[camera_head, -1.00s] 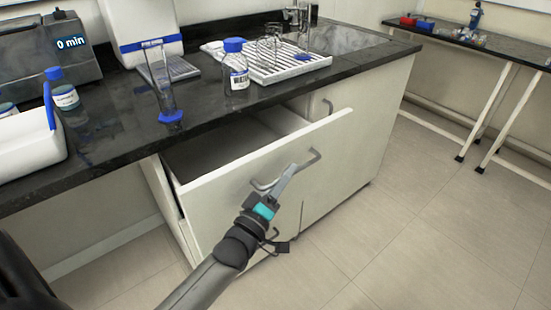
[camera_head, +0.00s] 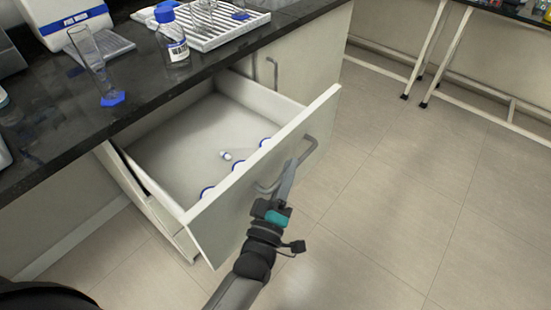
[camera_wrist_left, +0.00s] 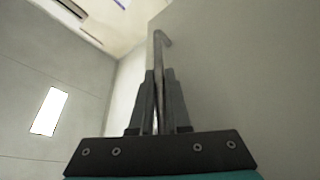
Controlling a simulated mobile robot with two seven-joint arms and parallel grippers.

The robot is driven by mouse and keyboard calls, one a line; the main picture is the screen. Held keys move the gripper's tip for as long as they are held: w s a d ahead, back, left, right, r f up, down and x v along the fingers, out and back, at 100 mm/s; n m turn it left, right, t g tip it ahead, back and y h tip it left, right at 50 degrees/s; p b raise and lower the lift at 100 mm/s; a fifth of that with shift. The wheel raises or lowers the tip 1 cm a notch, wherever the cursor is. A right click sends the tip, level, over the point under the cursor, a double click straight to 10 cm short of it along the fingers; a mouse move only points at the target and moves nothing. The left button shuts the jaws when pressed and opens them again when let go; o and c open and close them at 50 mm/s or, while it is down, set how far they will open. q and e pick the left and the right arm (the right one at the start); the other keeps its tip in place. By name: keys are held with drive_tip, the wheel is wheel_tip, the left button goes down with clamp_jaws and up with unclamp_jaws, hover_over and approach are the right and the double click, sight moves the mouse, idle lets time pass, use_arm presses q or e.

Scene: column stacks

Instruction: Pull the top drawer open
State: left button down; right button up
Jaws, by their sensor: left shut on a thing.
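The top drawer (camera_head: 225,212) stands well out from the cabinet under the black counter, and its inside shows in the head view. Its front carries a curved metal handle (camera_head: 308,150). My left gripper (camera_head: 286,180) is shut on this handle from the front. In the left wrist view, the two fingers (camera_wrist_left: 158,105) close around the handle bar (camera_wrist_left: 160,50), beside the pale drawer front (camera_wrist_left: 245,70). Inside the drawer lie a small white item (camera_head: 225,156) and several blue-rimmed round things partly hidden behind the drawer front. My right gripper is not seen.
On the black counter (camera_head: 140,100) stand a blue-capped bottle (camera_head: 172,40), a glass cylinder with a blue base (camera_head: 92,65) and a white drying rack (camera_head: 215,35). A second table (camera_head: 500,20) is at the back right. The tiled floor (camera_head: 400,200) in front is clear.

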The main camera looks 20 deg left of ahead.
use_arm(q)
drive_tip(key=shift+s+d, duration=0.2)
drive_tip(key=shift+d, duration=0.3)
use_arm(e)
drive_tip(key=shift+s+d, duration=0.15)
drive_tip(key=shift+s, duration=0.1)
use_arm(q)
drive_tip(key=c, duration=0.9)
unclamp_jaws()
drive_tip(key=p+v, duration=0.1)
drive_tip(key=v, duration=1.4)
drive_tip(key=shift+s, duration=0.15)
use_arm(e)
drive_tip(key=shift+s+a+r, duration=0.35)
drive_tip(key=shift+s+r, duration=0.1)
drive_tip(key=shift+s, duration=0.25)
